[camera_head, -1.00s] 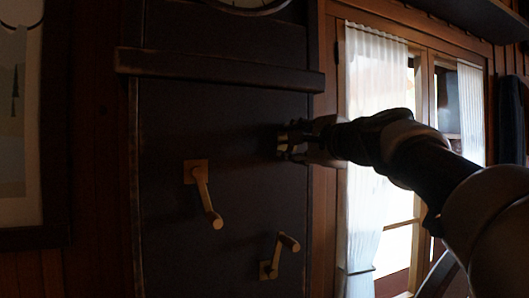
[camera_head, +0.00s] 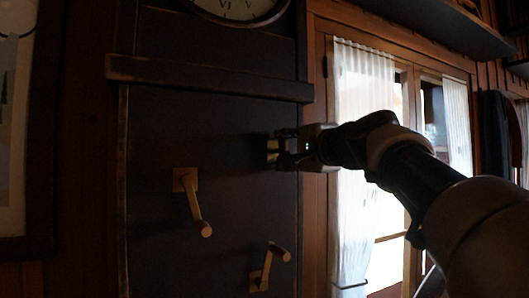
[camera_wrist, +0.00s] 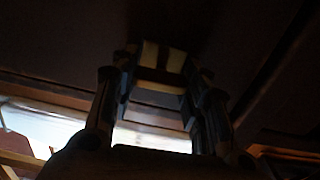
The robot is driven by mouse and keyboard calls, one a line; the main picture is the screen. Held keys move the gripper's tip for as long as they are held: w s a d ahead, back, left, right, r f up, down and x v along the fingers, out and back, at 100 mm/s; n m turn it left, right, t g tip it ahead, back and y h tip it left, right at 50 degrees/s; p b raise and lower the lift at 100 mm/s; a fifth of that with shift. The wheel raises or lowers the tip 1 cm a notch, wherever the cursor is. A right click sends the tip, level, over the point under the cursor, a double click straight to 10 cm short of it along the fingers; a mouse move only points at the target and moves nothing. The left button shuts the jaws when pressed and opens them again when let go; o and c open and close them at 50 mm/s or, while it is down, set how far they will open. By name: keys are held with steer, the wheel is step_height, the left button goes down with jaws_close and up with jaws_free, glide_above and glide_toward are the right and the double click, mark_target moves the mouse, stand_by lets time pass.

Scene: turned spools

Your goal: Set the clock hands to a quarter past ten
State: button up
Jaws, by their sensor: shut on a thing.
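The lower edge of the clock dial (camera_head: 240,9) shows at the top of the head view, with a VI on it. Its upper part is cut off, and I cannot make out the hands' setting. Two brass cranks, a left one (camera_head: 192,203) and a lower right one (camera_head: 268,268), stick out from the dark clock case (camera_head: 150,130). My gripper (camera_head: 274,151) is at the case's right side, above the lower crank. It is shut on a small brass piece, which shows pale between the fingers in the wrist view (camera_wrist: 160,86). Its full shape is hidden by the fingers.
A dark ledge (camera_head: 210,78) crosses the case above my gripper. A framed picture (camera_head: 18,130) hangs at the left. A curtained glass door (camera_head: 365,150) is at the right, behind my arm. The space in front of the left crank is clear.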

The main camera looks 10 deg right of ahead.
steer(key=o, duration=1.1)
steer(key=shift+s, duration=0.1)
steer(key=v, duration=0.7)
steer(key=shift+s, duration=0.2)
